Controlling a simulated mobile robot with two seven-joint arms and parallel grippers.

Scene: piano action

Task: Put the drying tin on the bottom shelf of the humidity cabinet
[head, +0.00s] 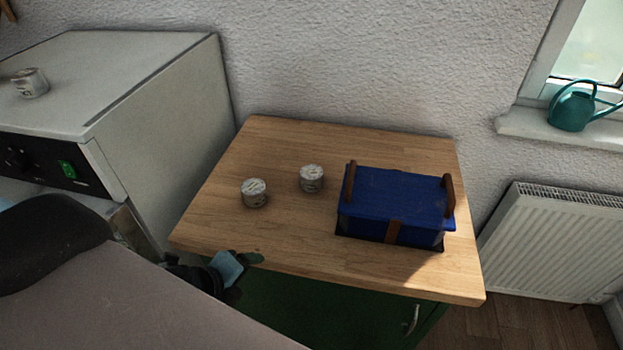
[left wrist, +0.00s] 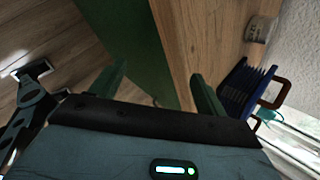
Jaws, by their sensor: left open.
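Two small white-grey tins stand on the wooden top (head: 300,265), one at the left (head: 255,193) and one nearer the middle (head: 312,178). A third similar tin (head: 30,83) stands on top of the grey cabinet (head: 165,110) at the left. I cannot tell which is the drying tin. The cabinet's shelves are hidden. My left gripper (head: 240,266) is at the wooden top's front left edge, short of the tins. In the left wrist view it (left wrist: 160,88) is open and empty, with one tin (left wrist: 260,28) beyond it. My right gripper is not in view.
A blue box with brown handles (head: 395,200) stands on the right of the wooden top. A green cupboard front (head: 350,315) with a metal handle is below. A radiator (head: 550,240) and a teal watering can (head: 575,110) are at the right.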

